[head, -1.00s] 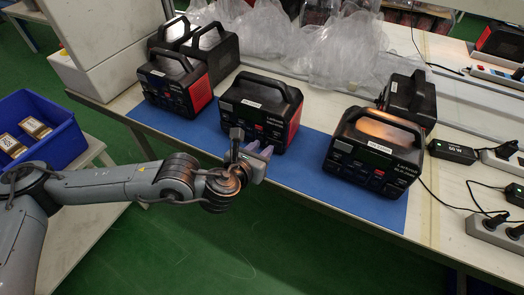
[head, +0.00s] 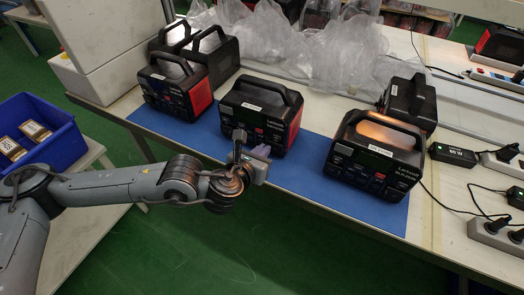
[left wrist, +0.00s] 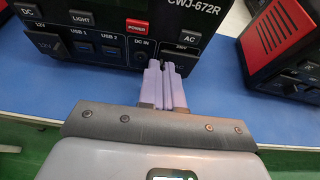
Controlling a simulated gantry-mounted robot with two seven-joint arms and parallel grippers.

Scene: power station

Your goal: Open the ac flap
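The middle power station (head: 255,110), black with red sides, stands on the blue mat and faces the front edge. In the left wrist view its front panel (left wrist: 100,40) shows LIGHT, USB, DC IN, POWER and AC labels. The AC flap (left wrist: 185,48), marked 250V, is on the panel's lower right under the AC label and looks closed; its lower part is partly hidden by my fingers. My left gripper (left wrist: 163,72), with pale purple fingers close together, appears shut and empty. Its tips are just in front of the panel, beside the flap's left; contact cannot be told.
Other power stations stand left (head: 175,85) and right (head: 375,155) on the blue mat (head: 310,185). Clear plastic bags (head: 345,50) lie behind. A blue bin (head: 40,130) is at the left. Power strips (head: 495,235) and cables are at the right.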

